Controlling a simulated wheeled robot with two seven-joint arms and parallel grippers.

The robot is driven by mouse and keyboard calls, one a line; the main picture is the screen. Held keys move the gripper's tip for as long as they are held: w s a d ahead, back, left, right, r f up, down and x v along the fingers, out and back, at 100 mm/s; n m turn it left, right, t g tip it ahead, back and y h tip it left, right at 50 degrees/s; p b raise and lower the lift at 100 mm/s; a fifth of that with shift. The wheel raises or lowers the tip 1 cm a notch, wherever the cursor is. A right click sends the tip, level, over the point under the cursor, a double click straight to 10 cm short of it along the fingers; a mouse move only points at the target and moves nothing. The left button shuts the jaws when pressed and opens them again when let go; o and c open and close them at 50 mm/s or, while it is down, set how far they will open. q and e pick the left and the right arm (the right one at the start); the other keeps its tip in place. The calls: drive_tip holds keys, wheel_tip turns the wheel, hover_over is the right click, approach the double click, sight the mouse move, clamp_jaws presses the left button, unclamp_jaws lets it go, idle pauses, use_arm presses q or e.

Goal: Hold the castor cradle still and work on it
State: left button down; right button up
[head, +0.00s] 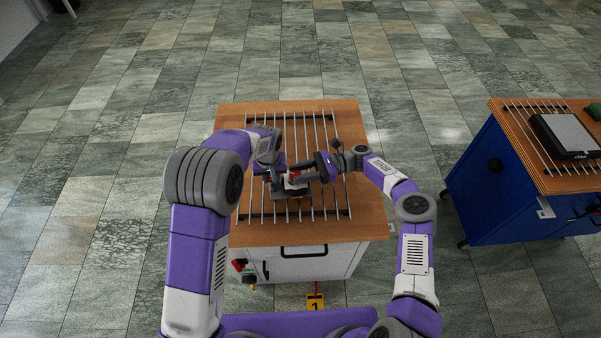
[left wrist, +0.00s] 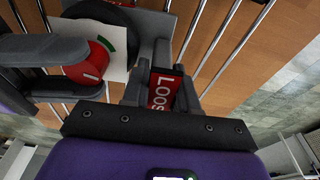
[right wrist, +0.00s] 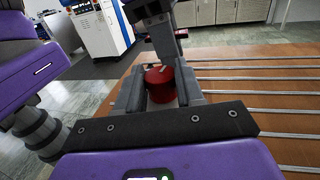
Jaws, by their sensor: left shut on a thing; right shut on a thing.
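The castor cradle (head: 292,192) is a small grey piece on the rods of the wooden-topped cabinet in the head view, partly hidden by my grippers. In the left wrist view it shows a red knob (left wrist: 88,62) on a white plate (left wrist: 118,38) with a green mark, and a red label (left wrist: 160,92) reading "LOOS", the rest cut off. My left gripper (left wrist: 162,95) is shut on the cradle's labelled part. My right gripper (head: 303,176) is shut on the red knob, which sits between its fingers in the right wrist view (right wrist: 160,85).
Metal rods (head: 335,200) run along the wooden top (head: 352,130). A blue cabinet (head: 500,190) with a similar racked top and a black-and-grey device (head: 565,135) stands at the right. The tiled floor between is clear.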

drive_tip(key=shift+f+n+g, duration=0.25)
drive_tip(key=shift+n+g, duration=0.25)
drive_tip(key=shift+g, duration=0.3)
drive_tip(key=o, duration=1)
drive_tip(key=shift+r, duration=0.1)
drive_tip(key=shift+o, duration=0.2)
drive_tip(key=shift+r, duration=0.2)
wheel_tip(320, 180, up, 10)
drive_tip(key=shift+f, duration=0.15)
